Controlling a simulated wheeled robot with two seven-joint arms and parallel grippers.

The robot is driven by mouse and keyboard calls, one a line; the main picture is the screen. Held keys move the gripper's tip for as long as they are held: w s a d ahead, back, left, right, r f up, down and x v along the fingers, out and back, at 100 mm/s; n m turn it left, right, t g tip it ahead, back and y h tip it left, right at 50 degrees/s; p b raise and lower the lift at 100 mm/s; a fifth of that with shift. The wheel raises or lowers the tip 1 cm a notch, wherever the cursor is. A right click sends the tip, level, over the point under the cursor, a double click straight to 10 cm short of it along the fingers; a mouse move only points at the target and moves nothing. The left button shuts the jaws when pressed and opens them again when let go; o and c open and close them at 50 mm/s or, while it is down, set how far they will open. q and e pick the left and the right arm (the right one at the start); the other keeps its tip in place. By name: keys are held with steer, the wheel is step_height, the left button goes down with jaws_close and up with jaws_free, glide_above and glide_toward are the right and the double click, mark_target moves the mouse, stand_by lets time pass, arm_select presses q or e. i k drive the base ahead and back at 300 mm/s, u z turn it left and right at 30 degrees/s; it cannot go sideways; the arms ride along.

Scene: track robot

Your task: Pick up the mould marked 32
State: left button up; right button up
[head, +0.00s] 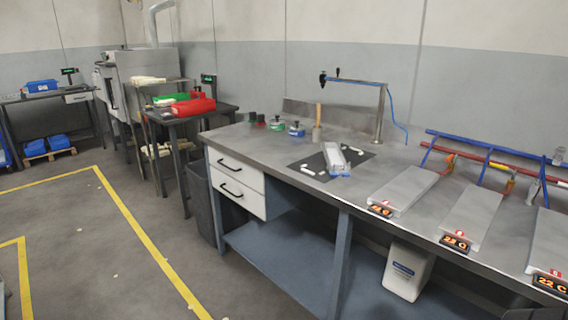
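No mould with a readable 32 shows in the head view. A pale, narrow block (335,157) with a bluish near end lies on a black mat (358,153) on the workbench; I cannot read any mark on it, nor tell whether it is a mould. Three flat grey plates lie along the right part of the bench: a left one (403,189), a middle one (471,216) and a right one (552,243), cut by the picture edge. Each has an orange-lit display at its front; the right display (550,285) reads about 22 C. Neither gripper is in view.
The workbench (270,150) holds small coloured pots (277,124), a wooden-handled tool (318,122) and a metal post with an arm (379,115). Blue and red pipes run behind the plates. A white container (408,270) stands below. Floor at left is open, with yellow lines.

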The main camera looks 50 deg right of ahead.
mark_target(336, 163)
steer(key=u, duration=0.15)
steer(key=i, duration=1.05)
steer(key=z, duration=1.1)
steer(key=i, duration=0.95)
steer(key=z, duration=1)
